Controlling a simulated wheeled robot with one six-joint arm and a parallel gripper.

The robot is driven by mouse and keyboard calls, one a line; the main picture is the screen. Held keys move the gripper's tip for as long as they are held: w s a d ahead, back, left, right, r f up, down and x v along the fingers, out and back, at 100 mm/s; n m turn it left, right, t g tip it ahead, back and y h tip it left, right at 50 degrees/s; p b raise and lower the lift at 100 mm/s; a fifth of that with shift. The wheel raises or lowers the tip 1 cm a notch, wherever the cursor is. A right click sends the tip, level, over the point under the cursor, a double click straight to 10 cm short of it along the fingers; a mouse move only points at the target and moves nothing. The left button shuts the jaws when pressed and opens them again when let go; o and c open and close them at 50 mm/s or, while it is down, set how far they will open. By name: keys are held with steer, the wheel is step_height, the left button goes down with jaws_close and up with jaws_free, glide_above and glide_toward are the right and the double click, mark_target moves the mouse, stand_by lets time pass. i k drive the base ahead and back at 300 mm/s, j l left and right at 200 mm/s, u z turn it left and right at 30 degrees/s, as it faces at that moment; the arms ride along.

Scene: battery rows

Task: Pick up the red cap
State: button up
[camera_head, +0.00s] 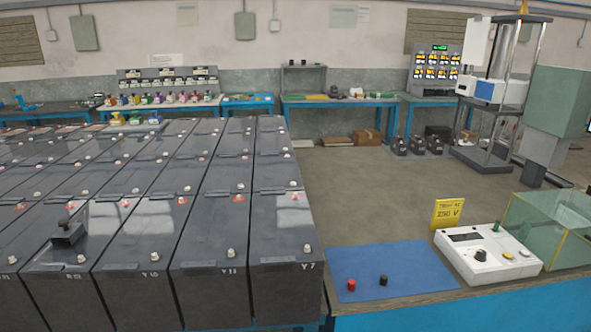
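A small red cap (351,285) stands on a blue mat (392,264) at the front left of a wooden-topped bench (405,304). A small black cap (383,280) of similar size stands on the mat just to its right, apart from it. Nothing covers the red cap. My gripper does not show in the head view.
Rows of black batteries (213,230) stand close on the left, rising beside the mat. Right of the mat are a white meter box (488,256), a yellow sign (447,213) and a glass case (551,220).

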mark_target(352, 283)
steer(key=i+l+u, duration=0.65)
steer(key=i, duration=0.25)
steer(key=l, duration=0.1)
